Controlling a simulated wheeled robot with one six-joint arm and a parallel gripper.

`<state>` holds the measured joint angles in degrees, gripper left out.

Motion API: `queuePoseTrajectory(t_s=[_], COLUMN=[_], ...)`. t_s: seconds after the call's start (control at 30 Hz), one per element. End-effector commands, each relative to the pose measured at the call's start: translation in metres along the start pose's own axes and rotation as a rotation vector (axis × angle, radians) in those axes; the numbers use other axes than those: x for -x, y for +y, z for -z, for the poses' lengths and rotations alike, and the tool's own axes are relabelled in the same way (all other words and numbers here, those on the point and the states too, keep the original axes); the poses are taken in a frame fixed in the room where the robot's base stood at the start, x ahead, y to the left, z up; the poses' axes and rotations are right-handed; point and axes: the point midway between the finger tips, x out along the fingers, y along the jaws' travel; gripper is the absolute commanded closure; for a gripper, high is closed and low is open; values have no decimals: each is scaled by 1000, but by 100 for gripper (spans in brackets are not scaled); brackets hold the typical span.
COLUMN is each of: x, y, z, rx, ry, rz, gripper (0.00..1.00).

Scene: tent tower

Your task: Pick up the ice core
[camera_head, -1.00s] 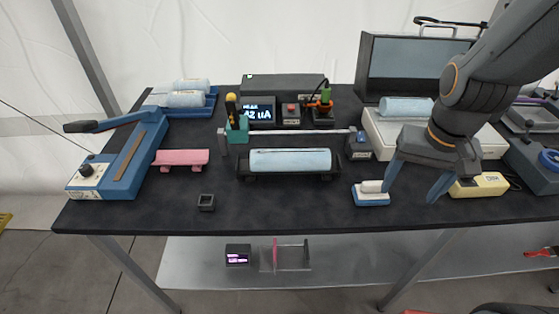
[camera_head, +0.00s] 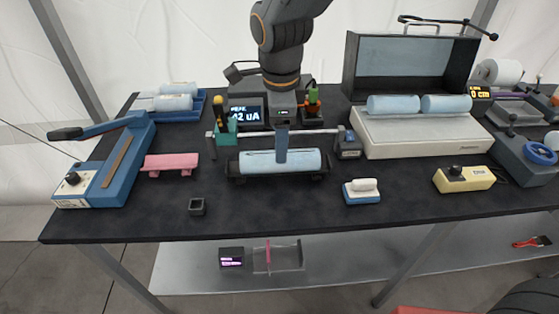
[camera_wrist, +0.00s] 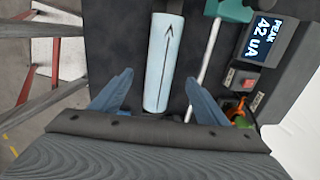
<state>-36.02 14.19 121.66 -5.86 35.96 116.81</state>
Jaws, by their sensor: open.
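A pale blue ice core (camera_head: 255,163) lies lengthwise in a dark cradle (camera_head: 239,180) at the middle of the table. In the wrist view the same ice core (camera_wrist: 167,50) shows a black arrow along its top. My gripper (camera_head: 281,158) is over the core's middle in the head view, pointing down, and one finger hides part of it. In the wrist view my gripper (camera_wrist: 158,76) is open, with the core between its two separate fingers. I cannot tell how far down the fingers reach around it.
A metal rod (camera_head: 322,132) runs close behind the core, beside a teal holder (camera_head: 226,138) and a display (camera_head: 246,111). More cores lie in a blue tray (camera_head: 202,104) and on a white case (camera_head: 430,140). A pink stand (camera_head: 170,163) is left. The front table strip is mostly clear.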

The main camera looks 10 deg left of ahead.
Motion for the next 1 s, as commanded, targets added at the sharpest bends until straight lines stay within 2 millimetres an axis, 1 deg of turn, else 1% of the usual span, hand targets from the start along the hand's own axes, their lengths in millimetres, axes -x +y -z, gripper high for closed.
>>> queuePoseTrajectory(t_s=[0.2,0.37,0.6,0.7,0.8,1.0], x=[-21,-33,-62,-71,-74,-75], y=[1,0,0,-1,-1,-1], z=[0,0,1,1,1,1], rx=[-5,-5,-3,-3,-4,-4], ry=[1,2,1,0,0,0], rz=[-3,-3,-3,-2,-1,0], gripper=[32,32,32,32,32,32])
